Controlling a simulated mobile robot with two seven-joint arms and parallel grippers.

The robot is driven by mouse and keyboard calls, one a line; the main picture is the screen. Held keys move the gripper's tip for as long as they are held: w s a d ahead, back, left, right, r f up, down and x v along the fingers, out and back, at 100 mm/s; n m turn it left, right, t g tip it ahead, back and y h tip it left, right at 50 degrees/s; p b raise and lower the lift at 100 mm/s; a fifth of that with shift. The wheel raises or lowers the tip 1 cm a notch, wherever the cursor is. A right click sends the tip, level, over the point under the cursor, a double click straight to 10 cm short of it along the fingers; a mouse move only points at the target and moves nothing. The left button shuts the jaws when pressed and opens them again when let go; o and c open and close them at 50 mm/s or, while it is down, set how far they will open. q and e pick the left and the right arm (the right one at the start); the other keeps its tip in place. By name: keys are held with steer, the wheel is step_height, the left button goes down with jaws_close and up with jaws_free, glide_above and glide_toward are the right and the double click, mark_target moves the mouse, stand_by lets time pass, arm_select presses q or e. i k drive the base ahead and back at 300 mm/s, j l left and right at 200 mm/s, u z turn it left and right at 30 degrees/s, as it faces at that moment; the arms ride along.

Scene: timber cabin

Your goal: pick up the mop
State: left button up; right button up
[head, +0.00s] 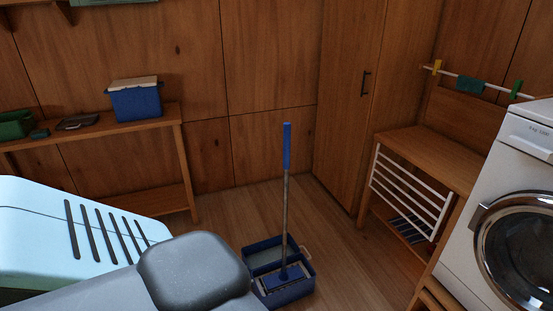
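The mop (286,200) stands upright in a blue bucket (292,291) on the wooden floor, just right of the middle of the head view. It has a blue grip at the top, a thin grey pole and a blue flat head down in the bucket. Part of my own arm or body covers the lower left of the view, in front of the bucket's left side. Neither gripper is in view.
A wooden bench (95,128) with a blue box (135,98) stands at the left wall. A tall cabinet (345,100), a low wooden unit (430,153) with a white rack, and a washing machine (516,185) stand at the right. Floor around the bucket is clear.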

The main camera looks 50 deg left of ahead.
mark_target(286, 278)
steer(key=u, duration=2.05)
steer(key=i+l+u, duration=0.15)
steer(key=l+u, duration=0.3)
steer(key=i+l+u, duration=0.1)
steer(key=l+u, duration=0.15)
steer(key=u, duration=0.25)
steer(key=l+u, duration=0.3)
steer(key=l, duration=0.65)
steer(key=l+u, duration=0.1)
steer(key=l, duration=1.1)
steer(key=i, duration=0.05)
